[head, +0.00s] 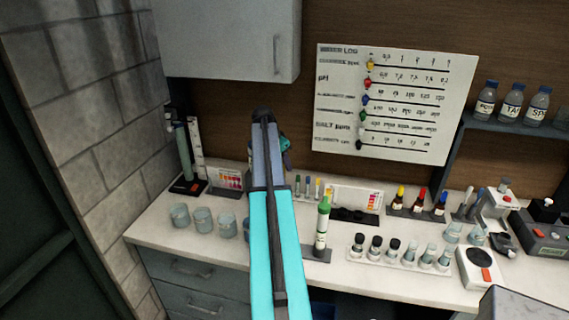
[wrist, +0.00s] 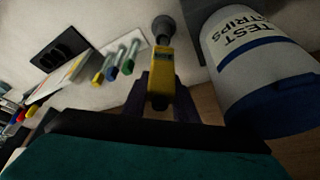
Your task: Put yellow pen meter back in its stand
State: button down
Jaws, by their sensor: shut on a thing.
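In the wrist view the yellow pen meter (wrist: 160,68) has a yellow body with a small display and a dark grey round end. My gripper (wrist: 161,84) is shut on it, with a dark finger on each side. A black holder with several dark openings (wrist: 58,48) lies apart from the meter at the upper left; it looks like the stand, though I cannot be sure. In the head view a black holder (head: 355,216) sits on the counter in front of a colour chart. My arm hides the yellow meter and the fingertips there.
A white test strips bottle (wrist: 255,65) with a blue cap is close right of the meter. Several colour-capped tubes (wrist: 115,66) are to its left. On the counter (head: 220,253) stand beakers (head: 203,220), a green-topped tube (head: 322,226) and a vial rack (head: 398,255).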

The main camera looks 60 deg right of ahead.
jog(key=shift+s+a+f+b, duration=0.2)
jog(key=shift+f, duration=0.4)
jog(key=shift+s+a+f+b, duration=0.15)
jog(key=shift+a+f, duration=0.05)
jog(key=shift+f, duration=0.4)
jog(key=c, duration=1.3)
grip_release()
jog(key=shift+c, duration=0.2)
notch_tip(320, 180, up, 7)
jog(key=p, duration=0.3)
jog(key=shift+w+d+r, duration=0.15)
jog(key=shift+w+d, duration=0.15)
jog(key=shift+d, duration=0.05)
